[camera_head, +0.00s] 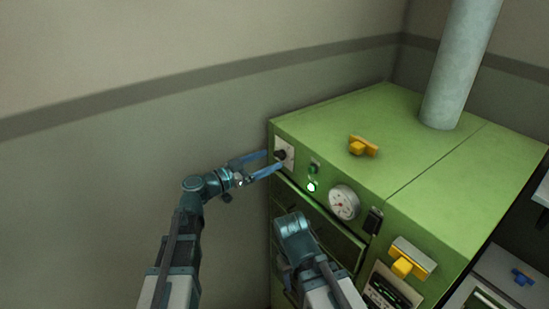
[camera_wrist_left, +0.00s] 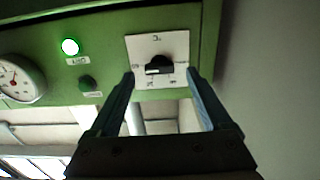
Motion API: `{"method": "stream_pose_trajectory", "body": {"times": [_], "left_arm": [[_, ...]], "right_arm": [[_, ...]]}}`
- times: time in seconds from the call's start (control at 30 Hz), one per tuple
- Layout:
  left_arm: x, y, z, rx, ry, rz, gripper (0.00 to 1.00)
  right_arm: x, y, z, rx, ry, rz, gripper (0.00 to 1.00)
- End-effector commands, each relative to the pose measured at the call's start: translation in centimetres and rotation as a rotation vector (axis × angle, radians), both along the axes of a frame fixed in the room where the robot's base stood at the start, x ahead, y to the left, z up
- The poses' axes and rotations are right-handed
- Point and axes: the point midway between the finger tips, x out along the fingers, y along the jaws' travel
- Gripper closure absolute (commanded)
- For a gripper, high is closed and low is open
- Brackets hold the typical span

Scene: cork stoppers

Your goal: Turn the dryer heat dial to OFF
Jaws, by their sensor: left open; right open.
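The heat dial (camera_head: 281,155) is a black knob on a white plate at the left end of the green dryer's (camera_head: 330,125) front panel. In the left wrist view the knob (camera_wrist_left: 161,65) has a pale mark at its left end; the lettering around it is too small to read surely. My left gripper (camera_head: 275,160) is open at the dial. In the left wrist view its two fingers (camera_wrist_left: 160,78) stand on either side of the knob, with a gap on both sides. My right arm is low in front of the dryer; its gripper does not show.
A lit green lamp (camera_head: 312,187), a round gauge (camera_head: 344,202) and a black switch (camera_head: 374,221) lie right of the dial. A yellow part (camera_head: 362,146) lies on the dryer top near a grey pipe (camera_head: 461,65). Another yellow handle (camera_head: 402,266) is lower right. Bare wall is at left.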

Motion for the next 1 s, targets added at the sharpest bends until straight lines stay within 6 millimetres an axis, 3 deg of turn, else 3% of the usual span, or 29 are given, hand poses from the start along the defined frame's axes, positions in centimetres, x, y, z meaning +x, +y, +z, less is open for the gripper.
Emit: {"method": "stream_pose_trajectory", "body": {"times": [0.23,0.63,1.0], "left_arm": [[1.6,-2.2,0.0,0.000,0.000,-0.002,0.18],[1.8,-2.6,0.0,0.000,0.000,0.000,0.18],[1.8,-2.6,0.0,0.000,0.000,0.000,0.84]], "right_arm": [[0.0,0.0,0.0,0.000,0.000,0.000,0.50],[0.0,0.0,0.0,0.000,0.000,0.000,0.50],[0.0,0.0,0.0,0.000,0.000,0.000,0.50]]}}
